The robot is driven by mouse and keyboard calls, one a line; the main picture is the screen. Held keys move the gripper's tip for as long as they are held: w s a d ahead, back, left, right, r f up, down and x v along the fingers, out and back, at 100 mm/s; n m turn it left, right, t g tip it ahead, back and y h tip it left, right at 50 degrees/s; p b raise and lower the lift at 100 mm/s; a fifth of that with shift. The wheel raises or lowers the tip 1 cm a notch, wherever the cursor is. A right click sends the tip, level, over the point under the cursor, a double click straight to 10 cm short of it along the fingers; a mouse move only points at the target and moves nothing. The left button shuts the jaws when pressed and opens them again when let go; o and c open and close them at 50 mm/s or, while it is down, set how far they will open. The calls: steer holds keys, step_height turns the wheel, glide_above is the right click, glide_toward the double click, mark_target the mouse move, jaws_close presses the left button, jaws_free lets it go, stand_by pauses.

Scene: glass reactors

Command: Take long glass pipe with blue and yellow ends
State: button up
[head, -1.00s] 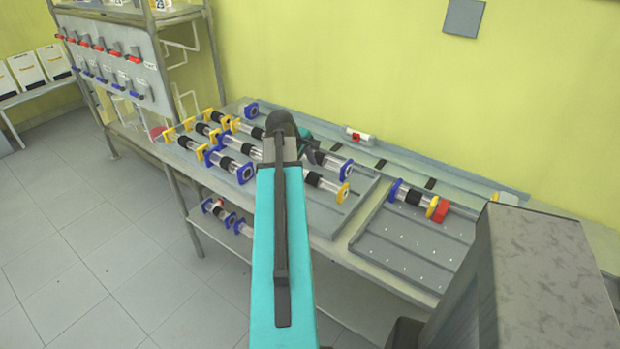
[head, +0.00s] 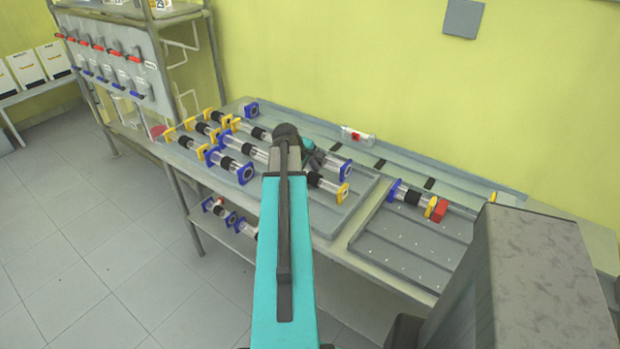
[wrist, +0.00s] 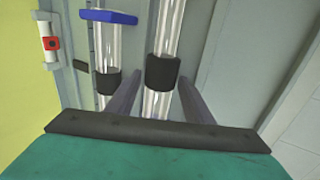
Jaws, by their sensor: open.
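My gripper (wrist: 160,92) is open, its two dark fingers on either side of a clear glass pipe (wrist: 163,40) with a black band. A gap shows on each side of this pipe, and both its ends are outside the wrist view. In the head view, a glass section with a yellow end (head: 343,193) shows right of my arm, and a section with a blue end (head: 225,142) shows left of it. They seem in line as one long pipe, but my arm hides the middle. The gripper is mostly hidden there. A neighbouring pipe with a blue end (wrist: 108,16) lies left of the fingers.
Several other pipes with blue or yellow ends lie close by on the table's left rack. A right tray (head: 400,250) has much bare surface and one pipe with a red block (head: 439,210) beside its yellow end. A small clear part with a red piece (head: 356,137) lies by the wall.

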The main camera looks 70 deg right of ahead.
steer(key=c, duration=1)
steer(key=shift+r, duration=0.2)
